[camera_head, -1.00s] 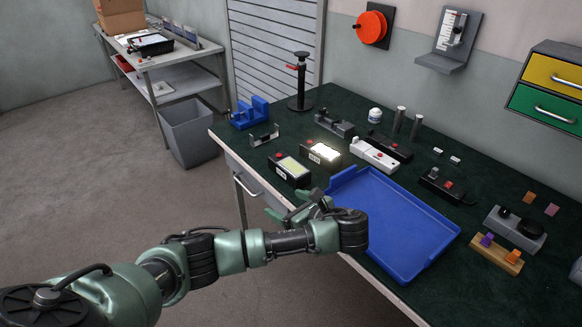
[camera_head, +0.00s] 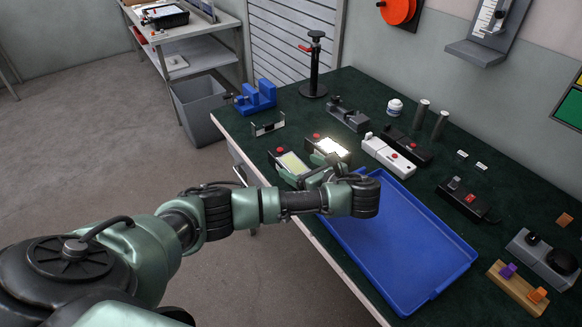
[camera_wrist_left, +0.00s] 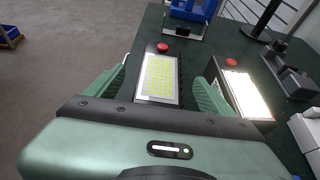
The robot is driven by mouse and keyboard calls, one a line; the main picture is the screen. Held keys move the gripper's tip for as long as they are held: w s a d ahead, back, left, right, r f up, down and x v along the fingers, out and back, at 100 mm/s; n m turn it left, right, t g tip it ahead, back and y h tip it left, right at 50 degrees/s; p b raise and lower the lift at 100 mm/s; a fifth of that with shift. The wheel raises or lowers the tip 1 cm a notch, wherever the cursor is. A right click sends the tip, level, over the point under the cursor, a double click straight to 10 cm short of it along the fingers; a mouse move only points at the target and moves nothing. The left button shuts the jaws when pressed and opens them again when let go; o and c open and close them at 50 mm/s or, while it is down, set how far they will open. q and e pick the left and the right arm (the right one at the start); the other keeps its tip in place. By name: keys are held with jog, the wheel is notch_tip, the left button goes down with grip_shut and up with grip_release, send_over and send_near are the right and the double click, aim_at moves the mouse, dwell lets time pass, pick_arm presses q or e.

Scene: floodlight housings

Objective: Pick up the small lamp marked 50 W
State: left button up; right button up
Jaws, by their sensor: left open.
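Two small black lamps with red buttons stand at the table's left edge. One lamp (camera_head: 291,162) has a yellow-dotted panel; it also shows in the left wrist view (camera_wrist_left: 161,78). The other lamp (camera_head: 332,147), with a glowing white panel, is to its right, also in the left wrist view (camera_wrist_left: 246,94). I cannot read a wattage marking on either. My left gripper (camera_head: 308,170) is open beside the yellow-dotted lamp. In the left wrist view its green fingers (camera_wrist_left: 160,80) lie on either side of that lamp; contact cannot be told. My right gripper is not in view.
A blue tray (camera_head: 405,235) lies just right of my left wrist. A white device (camera_head: 388,156) and a black one (camera_head: 408,146) stand behind it. A blue fixture (camera_head: 257,97) and a small bracket (camera_head: 268,128) are beyond the lamps. The bin (camera_head: 203,108) is on the floor.

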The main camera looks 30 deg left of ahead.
aim_at(290, 161)
pick_arm(q)
jog(key=p+x, duration=0.1)
jog(key=x, duration=0.4)
jog(key=shift+r, duration=0.1)
grip_shut()
